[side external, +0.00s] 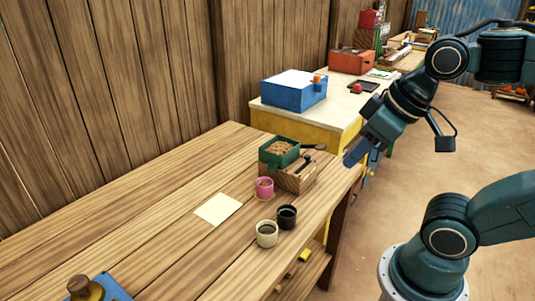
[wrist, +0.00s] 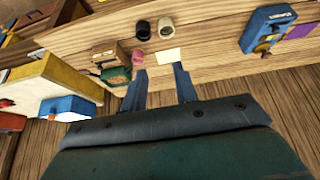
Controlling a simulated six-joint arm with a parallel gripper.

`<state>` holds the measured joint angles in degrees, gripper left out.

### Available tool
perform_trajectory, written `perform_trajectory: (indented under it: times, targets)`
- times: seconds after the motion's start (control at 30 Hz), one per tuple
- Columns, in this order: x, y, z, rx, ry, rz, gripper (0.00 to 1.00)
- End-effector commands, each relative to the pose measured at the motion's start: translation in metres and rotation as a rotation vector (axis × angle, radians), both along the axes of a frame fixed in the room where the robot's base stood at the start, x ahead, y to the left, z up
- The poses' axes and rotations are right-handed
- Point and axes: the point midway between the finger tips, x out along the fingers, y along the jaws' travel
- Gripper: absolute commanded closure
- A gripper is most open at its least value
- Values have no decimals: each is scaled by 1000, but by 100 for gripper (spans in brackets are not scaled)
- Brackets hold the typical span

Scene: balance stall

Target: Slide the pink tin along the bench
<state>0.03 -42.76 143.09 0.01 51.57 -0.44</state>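The pink tin (side external: 265,188) stands upright on the wooden bench (side external: 150,215), on a small round tan patch, just in front of a wooden block. It also shows in the wrist view (wrist: 138,57), near the tip of the left finger in the picture. My gripper (side external: 358,162) is in the air to the right of the tin, by the bench's right end. In the wrist view its two blue fingers (wrist: 160,70) are apart with nothing held between them. The tin is clear of the gripper.
A cream tin (side external: 266,233) and a black tin (side external: 286,217) stand in front of the pink tin. A pale card (side external: 218,209) lies to its left. Behind are a wooden block (side external: 294,178) and a green box (side external: 279,152) with brown contents. The bench's left side is largely clear.

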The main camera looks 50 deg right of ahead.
Motion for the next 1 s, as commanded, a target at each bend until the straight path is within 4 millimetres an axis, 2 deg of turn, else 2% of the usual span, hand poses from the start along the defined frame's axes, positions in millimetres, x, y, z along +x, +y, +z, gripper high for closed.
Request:
perform_trajectory:
  times: [0.17,0.37,0.67,1.0]
  targets:
    - [7,-1,2,-23,12,36,71]
    - [25,-5,7,-80,43,135,71]
    - [66,-16,11,-196,109,363,71]
    - [117,-33,4,-306,183,644,71]
